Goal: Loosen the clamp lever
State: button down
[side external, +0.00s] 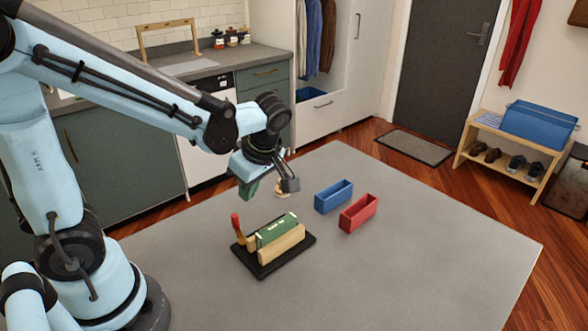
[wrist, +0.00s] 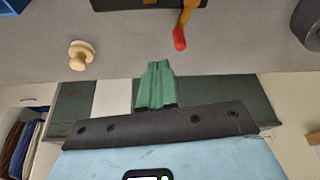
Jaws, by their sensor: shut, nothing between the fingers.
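The clamp stands on the grey table, with a black base (side external: 262,270), wooden jaws (side external: 284,245) and a green block (side external: 276,229) between them. Its lever has a red handle (side external: 235,222) that points up at the left end. In the wrist view the red handle (wrist: 179,38) hangs from a yellow arm at the top, with the edge of the black base (wrist: 140,4) beside it. My gripper (side external: 247,190) is above the table behind the clamp, apart from the lever. Its green fingers (wrist: 156,72) are together and hold nothing. The red handle is up and right of them in the wrist view.
A blue bin (side external: 333,197) and a red bin (side external: 358,213) stand right of the clamp. A pale wooden knob-like piece (wrist: 80,54) is on the table, partly hidden behind my gripper in the side view. The table's right and front areas are clear.

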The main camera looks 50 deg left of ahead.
notch_tip(320, 180, up, 6)
jog(key=w+d, duration=0.1)
jog(key=w, duration=0.1)
jog(key=shift+f, duration=0.15)
